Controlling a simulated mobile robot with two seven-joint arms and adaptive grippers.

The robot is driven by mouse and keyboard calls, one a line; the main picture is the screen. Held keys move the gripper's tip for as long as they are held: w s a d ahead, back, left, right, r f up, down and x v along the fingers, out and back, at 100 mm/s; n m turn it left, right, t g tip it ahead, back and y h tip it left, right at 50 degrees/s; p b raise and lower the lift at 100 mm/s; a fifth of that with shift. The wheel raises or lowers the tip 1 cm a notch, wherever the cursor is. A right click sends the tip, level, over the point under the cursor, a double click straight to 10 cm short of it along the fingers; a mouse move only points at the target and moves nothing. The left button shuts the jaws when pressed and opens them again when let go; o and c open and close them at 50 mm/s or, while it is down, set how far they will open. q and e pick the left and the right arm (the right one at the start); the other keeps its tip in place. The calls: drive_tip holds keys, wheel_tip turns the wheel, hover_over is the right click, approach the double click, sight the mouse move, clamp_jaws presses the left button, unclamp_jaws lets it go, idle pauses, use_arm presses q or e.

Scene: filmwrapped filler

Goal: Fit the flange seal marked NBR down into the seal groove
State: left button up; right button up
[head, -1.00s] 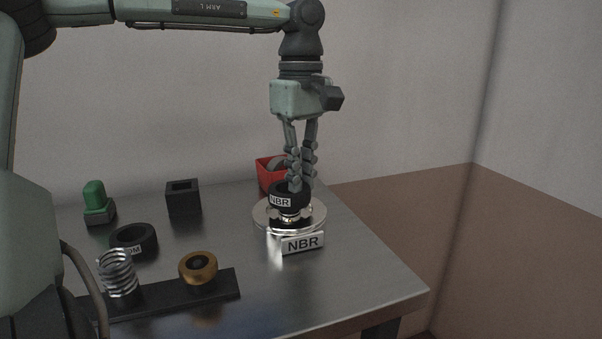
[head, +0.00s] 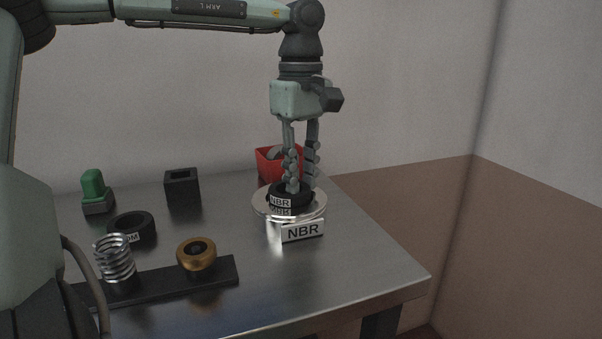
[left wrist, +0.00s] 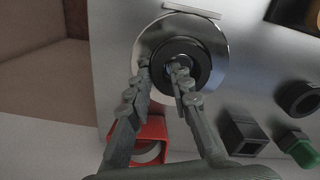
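The black flange seal marked NBR (head: 291,196) lies level on the round shiny metal flange (head: 262,209), around its centre. Its reflection shows right below it. I cannot see the groove under it, so its exact depth is unclear. My left gripper (head: 300,188) points straight down at the seal, with its fingers slightly spread. In the left wrist view, the gripper (left wrist: 158,66) has one fingertip over the hole of the seal (left wrist: 192,51) and the other just outside its left edge. A white plate reading NBR (head: 302,231) stands in front of the flange. My right gripper is not in view.
A red bin (head: 267,166) stands close behind the flange. To the left are a black square block (head: 182,188), a green-topped part (head: 94,188) and another black ring (head: 130,228). A dark rack (head: 150,294) holds a spring (head: 115,262) and a brass ring (head: 196,255). The table's right side is clear.

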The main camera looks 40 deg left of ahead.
sight(301, 183)
use_arm(q)
drive_tip(key=shift+o, duration=1)
wheel_tip(301, 183, up, 12)
idle(0.3)
